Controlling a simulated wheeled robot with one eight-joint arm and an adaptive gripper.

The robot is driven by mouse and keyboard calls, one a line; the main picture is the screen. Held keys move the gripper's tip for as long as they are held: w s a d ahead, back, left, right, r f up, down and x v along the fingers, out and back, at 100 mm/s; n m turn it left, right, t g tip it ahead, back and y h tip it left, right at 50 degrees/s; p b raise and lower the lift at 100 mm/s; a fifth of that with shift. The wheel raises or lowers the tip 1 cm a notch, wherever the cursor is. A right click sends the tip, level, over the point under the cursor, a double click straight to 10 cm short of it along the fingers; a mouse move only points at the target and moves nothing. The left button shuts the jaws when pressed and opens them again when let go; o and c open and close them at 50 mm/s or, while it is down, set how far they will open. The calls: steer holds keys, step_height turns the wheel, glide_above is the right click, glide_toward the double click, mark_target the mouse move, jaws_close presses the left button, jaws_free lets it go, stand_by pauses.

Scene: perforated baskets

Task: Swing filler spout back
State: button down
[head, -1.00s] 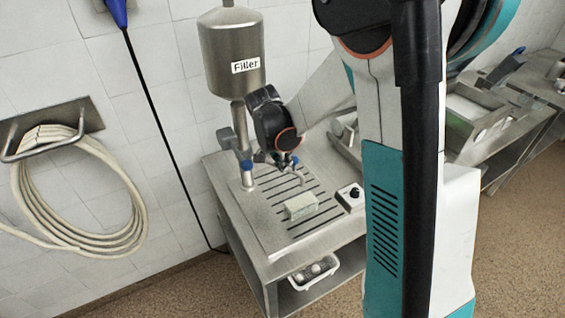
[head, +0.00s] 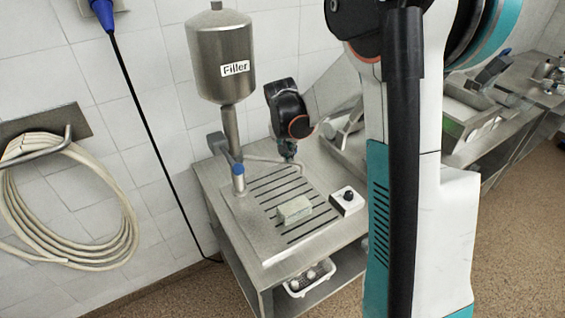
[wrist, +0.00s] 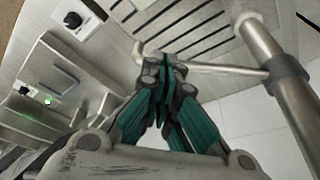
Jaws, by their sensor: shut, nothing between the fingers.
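The filler is a steel tank (head: 221,82) labelled "Filler" on a vertical post above a slotted drip table. Its thin spout (head: 262,159) reaches right from near the post, above the back of the slots. In the wrist view the spout (wrist: 220,68) runs left from a collar (wrist: 286,76) on the post to a bent tip. My gripper (head: 290,155) is at the spout's outer part; in the wrist view its shut fingers (wrist: 165,68) overlap the spout near the tip. Nothing is between the fingers. I cannot tell whether they touch the spout.
A pale block (head: 294,209) lies on the slotted table top (head: 255,230). A control box (head: 347,201) with a black knob is at its right. A white basket (head: 311,278) sits on the shelf below. A coiled hose (head: 75,255) hangs on the left wall.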

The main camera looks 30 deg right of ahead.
steer(key=w+d+n+b, duration=0.1)
steer(key=w+d+n, duration=0.2)
steer(key=w, duration=0.3)
steer(key=w+d+n+t+y+b, duration=0.1)
steer(key=w+d+n, duration=0.2)
steer(key=w, duration=0.3)
steer(key=shift+w+d+n+y, duration=0.3)
steer(key=shift+w+n, duration=0.1)
